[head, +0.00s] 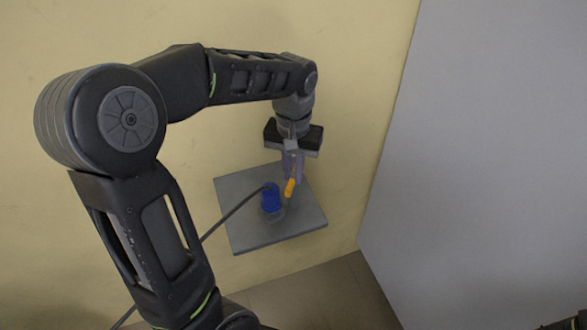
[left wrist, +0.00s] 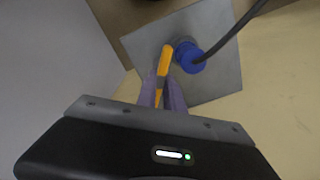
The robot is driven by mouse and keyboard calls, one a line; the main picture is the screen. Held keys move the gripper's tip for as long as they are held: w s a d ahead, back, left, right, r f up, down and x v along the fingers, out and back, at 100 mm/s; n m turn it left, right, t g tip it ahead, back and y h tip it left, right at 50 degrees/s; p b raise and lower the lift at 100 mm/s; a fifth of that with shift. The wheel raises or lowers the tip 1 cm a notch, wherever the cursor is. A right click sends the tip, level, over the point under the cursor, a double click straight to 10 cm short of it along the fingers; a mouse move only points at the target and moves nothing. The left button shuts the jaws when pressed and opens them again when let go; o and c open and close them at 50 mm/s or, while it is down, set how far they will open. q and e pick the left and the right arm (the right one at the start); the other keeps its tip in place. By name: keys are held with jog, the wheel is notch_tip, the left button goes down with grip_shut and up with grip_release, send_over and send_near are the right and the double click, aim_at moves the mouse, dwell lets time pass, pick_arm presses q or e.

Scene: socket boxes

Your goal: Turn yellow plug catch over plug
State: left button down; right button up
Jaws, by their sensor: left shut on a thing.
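A blue plug (head: 270,197) with a dark cable sits at a grey square plate (head: 240,232) on the yellow wall. The plug also shows in the left wrist view (left wrist: 190,57). The yellow plug catch (head: 290,187) sticks out beside the plug, on its right in the head view. In the left wrist view the catch (left wrist: 165,60) is a yellow bar left of the plug, apart from the cable. My left gripper (left wrist: 161,92) has its purple fingers shut on the catch's near end. The fingers hide part of the catch. My right gripper is in neither view.
The dark cable (head: 232,210) runs from the plug down to the left, behind my left arm. A grey wall panel (head: 480,160) stands to the right of the plate. Brown floor (head: 320,295) shows below. The yellow wall around the plate is clear.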

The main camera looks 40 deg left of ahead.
aim_at(293, 175)
pick_arm(q)
jog(key=m, duration=0.5)
jog(key=shift+m+p, duration=0.3)
jog(key=m, duration=0.5)
dwell(0.4)
jog(key=c, duration=1.5)
grip_release()
jog(key=shift+o, duration=0.2)
jog(key=shift+r, duration=0.15)
notch_tip(293, 175, up, 8)
jog(key=shift+f, duration=0.2)
jog(key=shift+f, duration=0.1)
